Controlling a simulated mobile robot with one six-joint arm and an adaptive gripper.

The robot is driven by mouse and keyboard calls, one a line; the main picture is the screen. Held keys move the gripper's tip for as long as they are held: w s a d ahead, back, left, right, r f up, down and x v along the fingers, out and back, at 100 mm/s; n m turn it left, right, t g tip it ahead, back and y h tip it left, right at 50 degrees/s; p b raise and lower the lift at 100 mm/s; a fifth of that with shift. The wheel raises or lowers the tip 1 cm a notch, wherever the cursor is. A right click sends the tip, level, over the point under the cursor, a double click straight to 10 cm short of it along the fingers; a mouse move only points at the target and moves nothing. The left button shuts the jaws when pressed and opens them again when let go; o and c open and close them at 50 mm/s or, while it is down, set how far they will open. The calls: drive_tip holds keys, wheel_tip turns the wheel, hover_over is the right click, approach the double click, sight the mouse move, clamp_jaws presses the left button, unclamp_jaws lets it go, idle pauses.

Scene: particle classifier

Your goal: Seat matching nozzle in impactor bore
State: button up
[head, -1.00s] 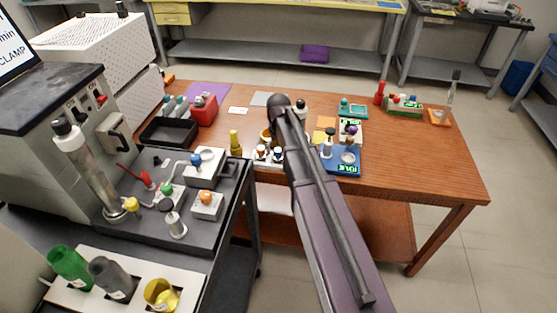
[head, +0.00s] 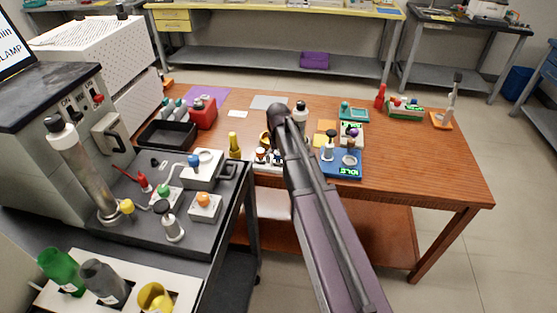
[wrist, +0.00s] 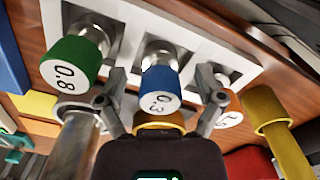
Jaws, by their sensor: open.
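In the wrist view, a white rack (wrist: 118,12) holds a green nozzle marked 0.8 (wrist: 68,65), a blue nozzle marked 0.3 (wrist: 160,82) and an orange nozzle (wrist: 229,105) whose marking is partly hidden. My gripper (wrist: 160,92) is open, with a finger on either side of the blue nozzle; contact is not clear. The right finger partly covers the orange nozzle. In the head view, the rack (head: 268,166) stands near the table's front edge, and my arm hides most of my gripper. I cannot pick out the impactor bore for certain.
A yellow piece (wrist: 270,120) stands right of the rack in the wrist view, and a metal cylinder (wrist: 78,142) is at lower left. In the head view, a blue device (head: 342,165) sits right of my arm. A dark cart (head: 190,232) with fittings stands left.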

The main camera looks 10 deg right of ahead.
drive_tip(key=shift+c, duration=0.2)
clamp_jaws()
drive_tip(key=shift+r, duration=0.2)
wheel_tip(320, 180, up, 3)
drive_tip(key=p, duration=0.3)
drive_tip(key=shift+s+r+p, duration=0.2)
drive_tip(key=shift+r+p, duration=0.15)
drive_tip(key=shift+p, duration=0.2)
drive_tip(key=s+d, duration=0.2)
drive_tip(key=s, duration=1.3)
drive_tip(key=shift+s+r+p, duration=0.25)
drive_tip(key=shift+r+p, duration=0.2)
